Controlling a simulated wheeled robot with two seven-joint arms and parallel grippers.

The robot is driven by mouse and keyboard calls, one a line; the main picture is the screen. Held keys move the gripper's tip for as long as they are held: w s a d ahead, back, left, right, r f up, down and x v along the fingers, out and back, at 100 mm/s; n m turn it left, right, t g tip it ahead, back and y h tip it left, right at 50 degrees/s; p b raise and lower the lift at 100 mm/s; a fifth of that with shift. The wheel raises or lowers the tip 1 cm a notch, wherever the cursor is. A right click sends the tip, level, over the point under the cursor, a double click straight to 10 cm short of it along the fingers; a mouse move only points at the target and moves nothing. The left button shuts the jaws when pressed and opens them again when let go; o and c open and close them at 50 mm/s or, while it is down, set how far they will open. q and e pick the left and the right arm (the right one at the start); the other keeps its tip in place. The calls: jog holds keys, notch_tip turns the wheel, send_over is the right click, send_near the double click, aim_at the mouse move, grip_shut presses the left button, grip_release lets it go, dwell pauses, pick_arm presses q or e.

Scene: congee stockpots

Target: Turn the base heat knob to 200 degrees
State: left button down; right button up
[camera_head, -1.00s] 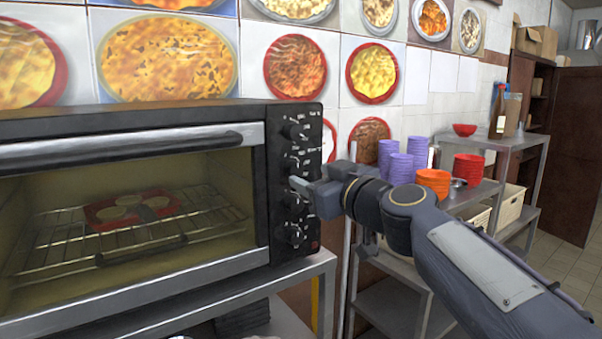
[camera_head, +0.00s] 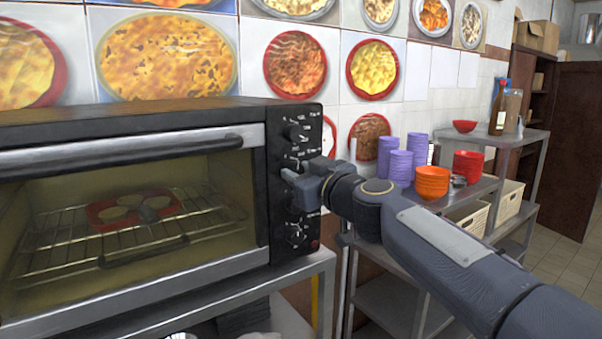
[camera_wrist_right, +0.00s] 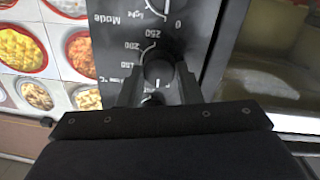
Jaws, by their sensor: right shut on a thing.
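The toaster oven (camera_head: 130,125) stands on the left in the head view, with a column of dark knobs on its black control panel (camera_head: 313,120). My right gripper (camera_head: 289,176) reaches the panel from the right, at a knob below the topmost one (camera_head: 296,132). The wrist view shows my right gripper (camera_wrist_right: 160,88) with its fingers either side of a round heat knob (camera_wrist_right: 158,70), shut on it. Marks reading 150, 200 and 250 lie beside this knob; its exact setting is unclear. A lower knob (camera_head: 294,234) is free. My left gripper is not in view.
Right of the oven, a metal shelf (camera_head: 470,190) carries purple cups (camera_head: 401,166), orange bowls (camera_head: 432,181) and red bowls (camera_head: 467,164).

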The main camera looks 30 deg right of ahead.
jog(key=shift+m, duration=0.3)
jog(key=m+p, duration=0.1)
jog(key=m, duration=0.4)
jog(key=shift+r, duration=0.1)
jog(key=m, duration=0.3)
jog(key=m+p, duration=0.1)
jog(key=m, duration=0.2)
jog(key=shift+d+g+y, duration=0.15)
jog(key=shift+g+y, duration=0.15)
jog(key=m+p, duration=0.1)
jog(key=m, duration=0.5)
jog(key=shift+y, duration=0.3)
jog(key=m, duration=0.5)
jog(key=shift+d+f, duration=0.1)
jog(key=shift+f, duration=0.15)
jog(key=shift+m, duration=0.3)
jog(key=o, duration=0.9)
jog(key=shift+o, duration=0.2)
